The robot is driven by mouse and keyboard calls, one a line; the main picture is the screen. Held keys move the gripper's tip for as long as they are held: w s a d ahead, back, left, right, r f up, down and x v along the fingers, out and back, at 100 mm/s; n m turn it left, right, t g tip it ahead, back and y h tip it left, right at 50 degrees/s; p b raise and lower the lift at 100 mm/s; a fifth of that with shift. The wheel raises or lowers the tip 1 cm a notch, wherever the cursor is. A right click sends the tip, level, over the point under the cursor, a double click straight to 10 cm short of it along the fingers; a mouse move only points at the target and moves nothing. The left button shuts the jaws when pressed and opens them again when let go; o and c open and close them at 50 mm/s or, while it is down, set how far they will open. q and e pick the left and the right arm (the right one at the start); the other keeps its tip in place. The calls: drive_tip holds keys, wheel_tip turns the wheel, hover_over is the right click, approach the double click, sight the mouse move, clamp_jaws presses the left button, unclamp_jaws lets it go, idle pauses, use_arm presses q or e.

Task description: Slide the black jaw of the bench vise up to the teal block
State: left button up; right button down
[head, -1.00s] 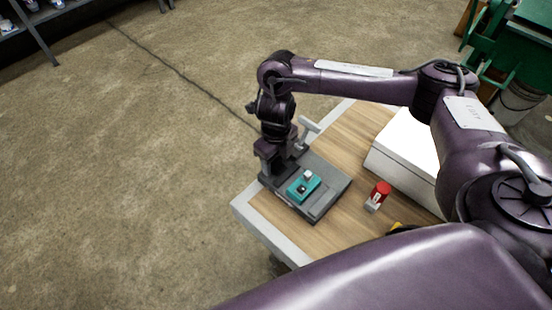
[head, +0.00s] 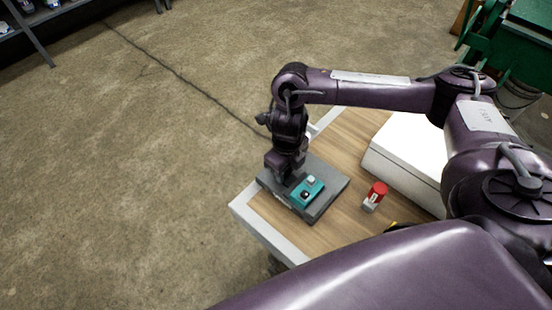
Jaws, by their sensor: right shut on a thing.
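The bench vise has a flat dark grey base (head: 325,207) at the near left corner of the wooden table. The teal block (head: 307,192), with a small pale piece and a dark spot on top, sits on this base. My right gripper (head: 286,177) points down over the base's left part, just left of the block. It is shut on the vise's black jaw, which is mostly hidden by the fingers and hard to tell from them. The gap between jaw and block looks very small or closed; I cannot tell if they touch. My left gripper is not in view.
A red-topped small object (head: 375,195) stands on the table (head: 345,215) right of the vise. A large white box (head: 405,160) lies behind it. Bare floor lies to the left.

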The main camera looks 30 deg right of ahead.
sight(288, 179)
drive_tip(key=shift+s+d+r, duration=0.1)
drive_tip(key=shift+s+d, duration=0.1)
drive_tip(key=shift+s, duration=0.15)
drive_tip(key=c, duration=1)
unclamp_jaws()
wheel_tip(288, 179, up, 8)
drive_tip(key=shift+f+p, duration=0.1)
drive_tip(key=shift+p, duration=1.05)
drive_tip(key=shift+f, duration=0.1)
